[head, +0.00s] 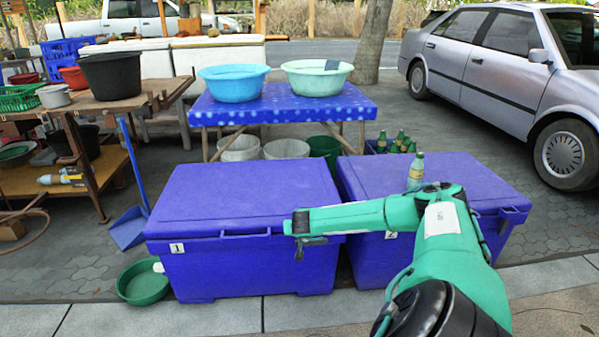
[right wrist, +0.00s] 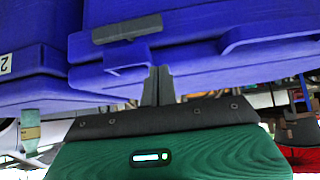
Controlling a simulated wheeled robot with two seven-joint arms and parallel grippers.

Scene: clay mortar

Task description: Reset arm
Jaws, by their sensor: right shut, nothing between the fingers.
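My right arm comes in from the lower right of the head view and bends left. Its gripper (head: 299,250) is at the left end of the forearm, in front of the blue box labelled 1 (head: 245,195), near its right front corner. In the right wrist view the two dark fingers (right wrist: 158,86) are pressed together with nothing between them. Blue box surfaces (right wrist: 190,45) fill the upper part of that view, which looks upside down. I cannot tell whether the fingers touch a box. My left arm and gripper are not in view.
A second blue box (head: 440,170) carries a bottle (head: 416,172) near my forearm. Behind, a blue-covered table (head: 290,112) holds a blue basin (head: 233,84) and a pale green basin (head: 317,78). A green bowl (head: 143,284) and blue dustpan (head: 130,228) lie at left. Front right pavement is clear.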

